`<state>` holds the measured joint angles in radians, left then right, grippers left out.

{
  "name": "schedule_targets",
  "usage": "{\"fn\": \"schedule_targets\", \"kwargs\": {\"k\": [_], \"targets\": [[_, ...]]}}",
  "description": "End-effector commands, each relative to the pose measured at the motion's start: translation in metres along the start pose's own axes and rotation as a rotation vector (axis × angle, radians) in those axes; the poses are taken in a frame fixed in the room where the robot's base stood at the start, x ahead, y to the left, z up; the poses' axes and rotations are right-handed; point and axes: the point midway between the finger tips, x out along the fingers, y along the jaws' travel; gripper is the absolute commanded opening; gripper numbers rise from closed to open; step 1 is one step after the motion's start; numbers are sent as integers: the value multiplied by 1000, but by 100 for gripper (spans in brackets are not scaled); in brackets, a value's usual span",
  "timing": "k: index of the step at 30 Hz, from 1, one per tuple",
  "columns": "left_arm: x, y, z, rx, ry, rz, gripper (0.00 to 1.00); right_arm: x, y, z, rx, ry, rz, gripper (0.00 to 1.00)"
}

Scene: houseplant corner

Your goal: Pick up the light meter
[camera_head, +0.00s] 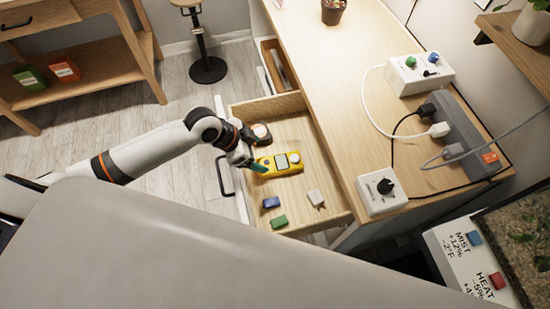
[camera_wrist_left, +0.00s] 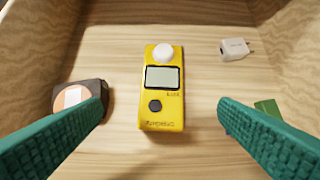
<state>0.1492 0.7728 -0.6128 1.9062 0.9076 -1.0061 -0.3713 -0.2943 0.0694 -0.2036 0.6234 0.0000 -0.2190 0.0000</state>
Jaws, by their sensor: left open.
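The light meter (camera_head: 281,163) is yellow with a grey screen and a white dome, and lies face up in the open wooden drawer (camera_head: 330,219). In the left wrist view the light meter (camera_wrist_left: 163,105) lies between the two fingers with its dome end pointing away. My left gripper (camera_head: 256,166) is over the drawer at the meter's left end. In the left wrist view its green fingers (camera_wrist_left: 160,118) are spread wide, one on each side of the meter, with nothing held. My right gripper is not in view.
Also in the drawer are a dark round-topped item (camera_head: 262,133), a blue block (camera_head: 271,203), a green block (camera_head: 279,222) and a white plug adapter (camera_head: 316,198). The drawer walls rise around them. A power strip (camera_head: 465,138) and cables lie on the tabletop.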

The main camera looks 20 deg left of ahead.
Motion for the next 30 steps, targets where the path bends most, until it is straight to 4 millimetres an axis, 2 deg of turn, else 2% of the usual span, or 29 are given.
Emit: {"fn": "schedule_targets", "kwargs": {"k": [3,8,13,21,30], "targets": [[22,0,2,-2,-3,0,83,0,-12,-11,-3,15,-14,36],[40,1,1,-1,-2,1,83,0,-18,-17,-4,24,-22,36],[53,0,3,-2,-3,1,83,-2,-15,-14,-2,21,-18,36],[90,-2,5,-1,-2,3,83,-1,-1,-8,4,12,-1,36],[94,-1,5,0,-1,4,83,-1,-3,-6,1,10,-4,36]]}}
